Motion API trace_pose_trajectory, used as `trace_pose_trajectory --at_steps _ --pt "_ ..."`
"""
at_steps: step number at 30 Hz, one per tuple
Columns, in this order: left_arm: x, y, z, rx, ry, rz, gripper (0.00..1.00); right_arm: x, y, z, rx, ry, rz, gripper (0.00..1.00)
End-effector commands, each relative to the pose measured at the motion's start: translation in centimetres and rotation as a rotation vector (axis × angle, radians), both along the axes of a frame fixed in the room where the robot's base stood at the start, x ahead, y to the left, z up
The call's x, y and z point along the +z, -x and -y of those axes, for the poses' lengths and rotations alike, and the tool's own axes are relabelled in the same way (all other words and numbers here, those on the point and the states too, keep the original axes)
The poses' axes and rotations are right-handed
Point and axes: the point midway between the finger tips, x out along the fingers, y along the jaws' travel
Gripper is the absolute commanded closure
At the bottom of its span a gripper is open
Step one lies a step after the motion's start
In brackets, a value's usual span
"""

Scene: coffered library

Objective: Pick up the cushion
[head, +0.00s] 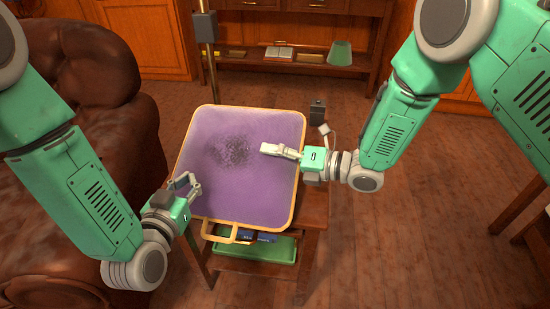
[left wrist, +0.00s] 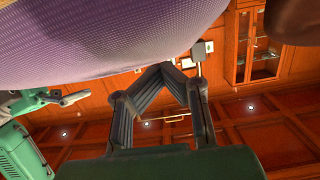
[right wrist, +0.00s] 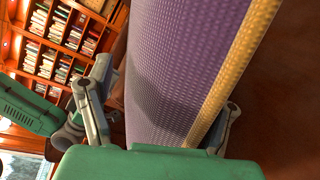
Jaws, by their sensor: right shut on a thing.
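The cushion (head: 240,190) is purple with a yellow edge and a dark speckled patch. In the head view it covers most of a small wooden table (head: 316,205). My right gripper (head: 275,151) is shut on the cushion's right side, one finger lying over its face. In the right wrist view the cushion (right wrist: 185,70) passes between the two fingers. My left gripper (head: 188,182) is by the cushion's lower left edge. In the left wrist view its fingertips (left wrist: 165,66) meet with nothing between them, and the cushion (left wrist: 90,40) fills the upper left.
A green tray (head: 260,249) with dark blue items sits low in the table. A yellow loop (head: 236,237) shows below the cushion. A brown leather armchair (head: 80,75) stands left. A wooden shelf unit (head: 290,67) stands behind.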

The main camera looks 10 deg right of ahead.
Motion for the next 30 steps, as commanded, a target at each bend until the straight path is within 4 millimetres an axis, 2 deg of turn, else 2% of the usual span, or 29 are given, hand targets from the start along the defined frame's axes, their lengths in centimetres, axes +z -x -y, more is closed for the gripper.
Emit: trace_pose_trajectory --at_steps 1,10,14,24,30 --pt "-0.7 0.6 0.0 -0.004 -0.008 -0.032 1.00 0.2 -0.1 -0.2 0.002 -0.007 0.003 0.69" --pt "-0.3 0.8 0.1 -0.007 -0.003 -0.030 1.00 0.3 0.0 -0.3 0.001 -0.005 0.004 0.69" --pt "-0.2 1.7 -0.2 -0.008 -0.004 -0.031 1.00 0.3 0.1 -0.3 0.001 -0.005 0.004 0.69" --pt "1.1 8.1 -2.2 -0.006 -0.005 -0.022 1.00 0.3 0.2 -0.1 0.000 -0.003 0.004 0.69" --pt "1.7 10.8 -3.1 -0.004 -0.006 -0.016 1.00 0.2 0.2 -0.1 0.000 -0.002 0.004 0.69"
